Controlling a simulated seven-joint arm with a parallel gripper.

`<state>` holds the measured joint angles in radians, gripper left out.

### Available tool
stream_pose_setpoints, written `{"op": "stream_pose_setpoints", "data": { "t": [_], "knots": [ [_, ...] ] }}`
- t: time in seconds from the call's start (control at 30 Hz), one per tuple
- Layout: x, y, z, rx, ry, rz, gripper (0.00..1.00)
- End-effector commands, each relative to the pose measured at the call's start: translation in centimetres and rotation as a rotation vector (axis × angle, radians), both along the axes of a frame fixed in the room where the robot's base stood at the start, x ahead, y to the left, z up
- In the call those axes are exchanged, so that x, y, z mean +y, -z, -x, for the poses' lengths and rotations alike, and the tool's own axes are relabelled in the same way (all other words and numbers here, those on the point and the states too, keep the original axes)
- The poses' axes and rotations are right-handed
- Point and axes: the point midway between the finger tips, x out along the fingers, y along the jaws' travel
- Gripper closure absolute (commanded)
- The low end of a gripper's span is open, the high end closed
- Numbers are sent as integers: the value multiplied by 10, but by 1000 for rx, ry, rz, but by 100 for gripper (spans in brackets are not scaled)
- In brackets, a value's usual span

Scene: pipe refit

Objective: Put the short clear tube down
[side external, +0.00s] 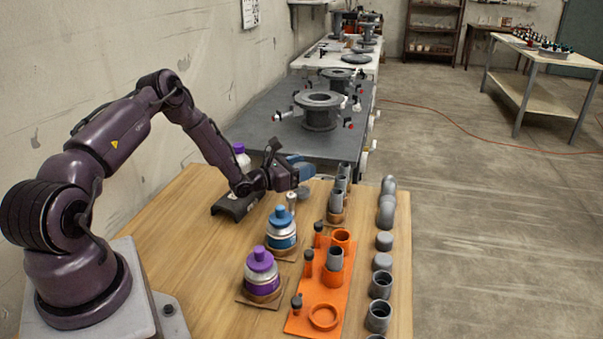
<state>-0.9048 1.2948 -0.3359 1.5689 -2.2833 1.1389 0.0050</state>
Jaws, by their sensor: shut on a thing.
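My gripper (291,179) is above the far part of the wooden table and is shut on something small. A small pale, glassy cylinder (291,201), which looks like the short clear tube, shows just below the jaws. It is too small to tell its full outline or whether its lower end touches the table. The jaws' grip on it is partly hidden by the dark wrist.
A blue-capped bottle (281,229) and a purple-capped bottle (261,270) stand nearer. An orange rack (304,322) is to their right. Grey pipe fittings (380,285) line the right edge. A dark cradle (233,207) is left of my gripper. Bare wood lies at left (190,225).

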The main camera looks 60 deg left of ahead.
Motion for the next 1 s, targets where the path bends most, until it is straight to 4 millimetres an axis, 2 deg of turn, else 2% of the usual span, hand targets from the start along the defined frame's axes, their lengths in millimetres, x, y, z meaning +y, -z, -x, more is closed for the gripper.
{"op": "stream_pose_setpoints", "data": {
  "t": [0.03, 0.13, 0.5, 0.53, 0.6, 0.63, 1.0],
  "knots": [
    [-1, 9, 0, 1, 0, 1, 75],
    [0, 16, 0, 0, 0, -1, 75],
    [0, 20, 1, 0, 0, 0, 75],
    [0, 20, 1, 0, 0, 0, 47],
    [0, 19, 1, 0, 0, -1, 31],
    [0, 19, 1, 0, 0, -1, 26],
    [1, 16, 5, 1, -1, -1, 26]
  ]
}}
